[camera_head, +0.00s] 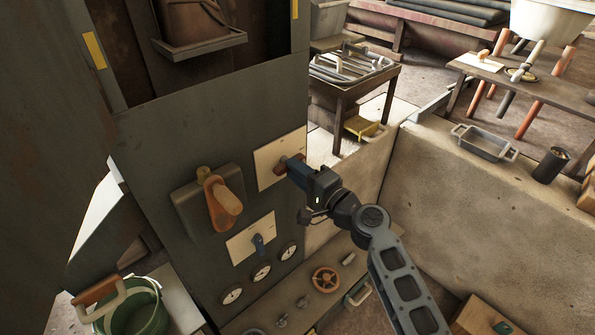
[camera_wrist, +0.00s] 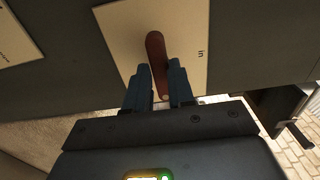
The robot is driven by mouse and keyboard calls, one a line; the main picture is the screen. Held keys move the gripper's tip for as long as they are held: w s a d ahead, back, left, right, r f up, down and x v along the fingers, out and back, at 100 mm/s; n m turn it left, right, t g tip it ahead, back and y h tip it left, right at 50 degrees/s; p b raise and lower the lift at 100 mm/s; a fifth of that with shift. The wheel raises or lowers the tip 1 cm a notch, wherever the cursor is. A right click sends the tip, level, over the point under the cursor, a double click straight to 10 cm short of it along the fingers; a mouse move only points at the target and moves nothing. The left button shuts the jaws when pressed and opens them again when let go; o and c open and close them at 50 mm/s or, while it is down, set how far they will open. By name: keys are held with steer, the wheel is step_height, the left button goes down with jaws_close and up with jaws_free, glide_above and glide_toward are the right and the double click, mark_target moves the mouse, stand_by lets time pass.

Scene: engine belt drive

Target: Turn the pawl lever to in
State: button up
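The pawl lever (camera_head: 287,165) is a short red-brown handle on a cream plate (camera_head: 266,158) on the dark machine panel. In the wrist view the pawl lever (camera_wrist: 155,48) runs down from its rounded top end to between my fingers. The word "in" shows on the plate (camera_wrist: 120,30) to the right of the lever. My gripper (camera_wrist: 159,84) has its two blue fingers on either side of the lever, close against it, and looks shut on it. In the head view my gripper (camera_head: 294,172) reaches the plate from the right and partly covers the lever.
A large orange-handled lever (camera_head: 222,200) sits left of the plate. A blue lever (camera_head: 258,243) on another cream plate is below, with several gauges (camera_head: 261,272) and a red handwheel (camera_head: 325,279). A low wall (camera_head: 490,190) stands to the right.

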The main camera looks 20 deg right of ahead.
jaws_close()
steer(key=shift+f+b, duration=0.15)
steer(key=shift+b, duration=0.15)
steer(key=shift+d+f+n+b, duration=0.1)
steer(key=shift+d+n+b, duration=0.05)
steer(key=shift+n+b, duration=4.75)
steer(key=shift+d+f+n+b, duration=0.1)
steer(key=shift+n+b, duration=3.8)
steer(key=shift+b, duration=1.85)
